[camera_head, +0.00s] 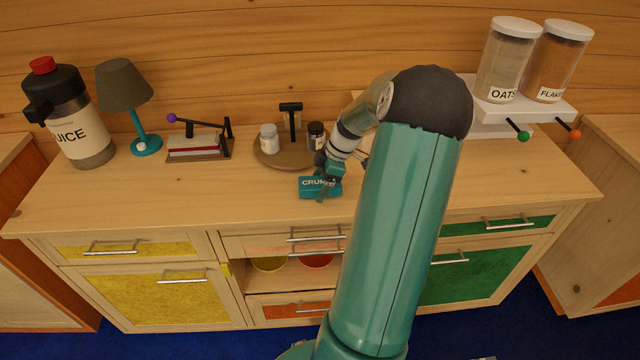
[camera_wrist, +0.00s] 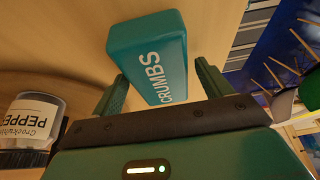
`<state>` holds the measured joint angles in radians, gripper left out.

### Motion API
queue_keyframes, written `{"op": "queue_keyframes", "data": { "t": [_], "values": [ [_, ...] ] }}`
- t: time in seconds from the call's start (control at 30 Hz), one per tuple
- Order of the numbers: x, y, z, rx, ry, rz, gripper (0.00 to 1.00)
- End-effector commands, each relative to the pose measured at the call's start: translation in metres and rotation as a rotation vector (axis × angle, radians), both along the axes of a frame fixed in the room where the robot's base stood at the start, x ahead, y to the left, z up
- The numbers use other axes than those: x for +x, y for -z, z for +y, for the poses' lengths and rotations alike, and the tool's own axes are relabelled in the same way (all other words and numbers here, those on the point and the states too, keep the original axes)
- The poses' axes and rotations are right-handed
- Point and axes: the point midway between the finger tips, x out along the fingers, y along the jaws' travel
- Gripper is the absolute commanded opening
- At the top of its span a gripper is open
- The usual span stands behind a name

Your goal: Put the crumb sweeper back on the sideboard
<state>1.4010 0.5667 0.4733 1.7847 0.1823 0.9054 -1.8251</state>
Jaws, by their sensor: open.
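The crumb sweeper (camera_head: 318,187) is a teal block with white lettering, lying on the wooden sideboard top (camera_head: 230,203) near its front middle. In the wrist view the crumb sweeper (camera_wrist: 150,55) rests on the wood just beyond my fingertips, its CRUMBS face toward me. My gripper (camera_head: 325,180) is at the sweeper, coming down from above and behind it. In the wrist view my gripper (camera_wrist: 160,84) is open, with one finger on each side of the sweeper's near end. I cannot tell whether the fingers touch it.
A round tray (camera_head: 265,160) with shakers stands just behind the sweeper; the pepper shaker (camera_wrist: 35,118) is close to my left finger. A napkin holder (camera_head: 200,146), lamp (camera_head: 125,90) and juice jug (camera_head: 68,115) stand left. A dispenser stand (camera_head: 545,108) is at right. The front left top is clear.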

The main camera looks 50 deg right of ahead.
Motion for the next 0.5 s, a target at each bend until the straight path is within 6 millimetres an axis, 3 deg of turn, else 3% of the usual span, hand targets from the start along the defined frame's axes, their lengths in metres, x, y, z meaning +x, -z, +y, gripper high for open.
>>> {"op": "queue_keyframes", "data": {
  "t": [0.5],
  "values": [
    [-0.029, -0.093, -0.026, -0.003, 0.002, 0.000, 0.78]
  ]
}}
